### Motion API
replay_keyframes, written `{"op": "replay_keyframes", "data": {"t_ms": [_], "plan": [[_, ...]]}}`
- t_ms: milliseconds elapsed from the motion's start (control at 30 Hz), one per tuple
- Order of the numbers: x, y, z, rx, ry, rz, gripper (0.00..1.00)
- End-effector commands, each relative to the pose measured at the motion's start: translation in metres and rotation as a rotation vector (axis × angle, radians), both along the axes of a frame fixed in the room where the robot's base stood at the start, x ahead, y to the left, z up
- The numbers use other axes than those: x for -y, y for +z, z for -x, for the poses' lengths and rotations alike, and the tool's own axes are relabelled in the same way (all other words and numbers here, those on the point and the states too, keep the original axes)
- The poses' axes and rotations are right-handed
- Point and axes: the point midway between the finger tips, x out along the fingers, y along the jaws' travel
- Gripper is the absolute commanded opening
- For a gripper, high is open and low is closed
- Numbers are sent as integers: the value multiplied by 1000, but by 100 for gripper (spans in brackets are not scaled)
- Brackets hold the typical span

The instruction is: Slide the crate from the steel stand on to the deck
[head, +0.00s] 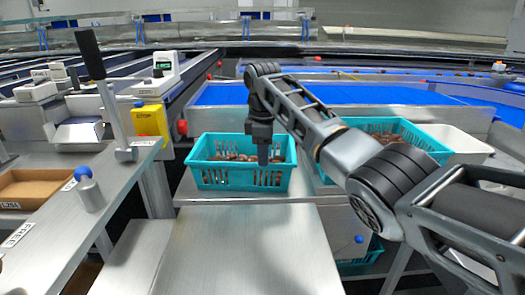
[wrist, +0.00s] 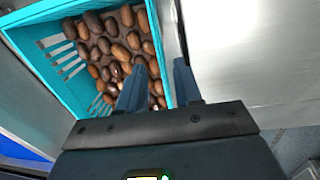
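The teal crate (head: 207,178) with brown dates in it sits on the steel stand (head: 300,184), at the back of a bare steel deck (head: 245,250). In the wrist view the crate (wrist: 62,97) fills the upper left, and the deck (wrist: 250,55) lies to the right across a narrow dark gap. My gripper (head: 263,160) points down at the crate's near side, right of its middle. In the wrist view my gripper (wrist: 160,88) is open, with one finger over the dates and the other outside the crate wall. The wall runs between them; contact is not clear.
A second teal crate of dates (head: 425,138) and a white bin (head: 462,142) stand at right, partly behind my arm. At left is a bench with a lever (head: 112,110), a blue knob (head: 84,173) and a brown tray (head: 35,187). The deck is clear.

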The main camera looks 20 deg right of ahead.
Motion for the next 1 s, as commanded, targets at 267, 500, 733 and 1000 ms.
{"op": "replay_keyframes", "data": {"t_ms": [267, 500, 733, 1000], "plan": [[2, -41, -3, -3, -1, 1, 34], [3, -66, -7, -1, -1, 0, 34], [4, -72, -7, 0, 0, 1, 34], [3, -72, -7, 0, 0, 1, 25]]}}
